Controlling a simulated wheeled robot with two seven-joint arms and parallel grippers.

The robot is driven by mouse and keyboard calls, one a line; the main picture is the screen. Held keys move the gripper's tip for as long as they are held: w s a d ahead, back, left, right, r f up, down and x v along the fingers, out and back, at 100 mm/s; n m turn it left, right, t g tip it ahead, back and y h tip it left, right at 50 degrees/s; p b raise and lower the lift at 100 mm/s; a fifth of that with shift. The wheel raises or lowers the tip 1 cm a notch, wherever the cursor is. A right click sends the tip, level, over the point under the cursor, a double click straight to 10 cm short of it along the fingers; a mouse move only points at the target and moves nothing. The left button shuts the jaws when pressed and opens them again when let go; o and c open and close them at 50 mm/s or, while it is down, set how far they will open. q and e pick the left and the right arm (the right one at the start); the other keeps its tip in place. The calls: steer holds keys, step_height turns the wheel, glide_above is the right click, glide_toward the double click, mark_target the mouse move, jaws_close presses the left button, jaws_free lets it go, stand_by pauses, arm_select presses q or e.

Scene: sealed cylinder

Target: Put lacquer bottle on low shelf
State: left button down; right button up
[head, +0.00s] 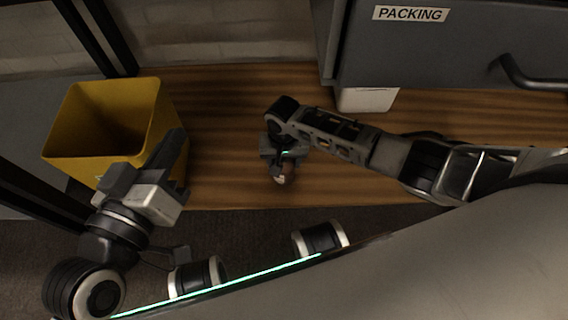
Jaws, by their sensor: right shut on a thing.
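My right gripper (283,163) points down over the wooden board and is shut on a small item, of which only a pale, reddish end (281,178) shows below the jaws. It may be the lacquer bottle, but the jaws hide most of it and no label can be read. The wooden board (225,130) is a low, flat surface that may be the low shelf. I cannot tell whether the item touches it. My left gripper (178,165) is beside the yellow bin's right side, and its jaw gap is unclear.
A yellow open bin (75,158) stands at the left. A grey cabinet (450,50) marked PACKING, with a dark handle (518,78), overhangs the board at the upper right. A white container (366,99) sits under it. The board's middle left is clear. Dark posts stand at the left.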

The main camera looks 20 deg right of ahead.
arm_select(q)
steer(key=shift+r, duration=0.1)
arm_select(e)
steer(key=o, duration=1.1)
steer(key=shift+f, duration=0.15)
steer(key=shift+o, duration=0.2)
steer(key=shift+r, duration=0.25)
step_height(320, 180, up, 11)
steer(key=p, duration=0.6)
steer(key=shift+f, duration=0.15)
arm_select(q)
steer(key=shift+s+a+f+m+g+y+p, duration=0.1)
steer(key=shift+a+f+m+g+y+p, duration=0.05)
steer(key=shift+a+f+m+g+y, duration=0.4)
steer(key=shift+s+a+f+m+g+y+p, duration=0.15)
steer(key=shift+a+f+m+g+y, duration=0.2)
steer(key=shift+f+y, duration=0.3)
arm_select(e)
steer(key=shift+r, duration=0.6)
steer(key=shift+s, duration=0.1)
